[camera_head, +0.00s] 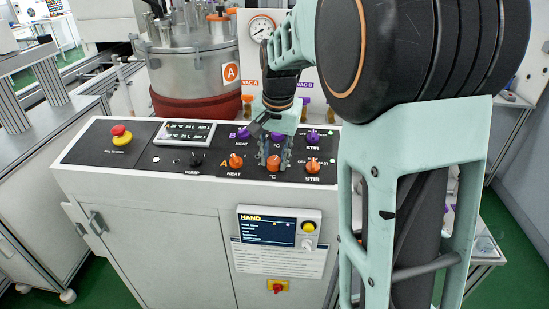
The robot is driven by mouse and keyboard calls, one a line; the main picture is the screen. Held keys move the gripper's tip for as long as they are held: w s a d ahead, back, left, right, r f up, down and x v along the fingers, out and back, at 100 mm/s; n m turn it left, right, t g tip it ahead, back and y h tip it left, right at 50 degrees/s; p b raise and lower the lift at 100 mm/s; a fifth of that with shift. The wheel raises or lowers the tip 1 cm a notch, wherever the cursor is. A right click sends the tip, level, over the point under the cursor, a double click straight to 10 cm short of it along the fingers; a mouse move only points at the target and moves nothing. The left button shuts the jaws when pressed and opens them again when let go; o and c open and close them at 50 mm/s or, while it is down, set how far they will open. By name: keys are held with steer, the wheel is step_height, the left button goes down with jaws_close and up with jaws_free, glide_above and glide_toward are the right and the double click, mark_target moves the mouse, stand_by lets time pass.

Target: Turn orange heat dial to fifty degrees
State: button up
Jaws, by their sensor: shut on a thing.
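The orange heat dial, labelled °C (273,163), sits in the front orange row of the black control panel (110,158), between the orange HEAT knob (236,161) and the orange STIR knob (313,166). My gripper (273,158) points down from above with its fingers on either side of this dial, shut on it. The fingers partly cover the dial. Its pointer and scale cannot be read. A small display (184,133) on the panel shows two rows of digits, too small to read surely.
Purple knobs (313,137) stand in a row just behind. A red emergency stop (120,135) and a black PUMP knob (196,158) are to the left. A steel vessel (190,70) stands behind the panel. My arm hides the right side.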

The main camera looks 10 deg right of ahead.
mark_target(275, 176)
steer(key=shift+m, duration=1)
steer(key=o, duration=1.2)
steer(key=shift+c, duration=0.2)
steer(key=shift+r, duration=0.1)
steer(key=v, duration=1.2)
steer(key=shift+a, duration=0.2)
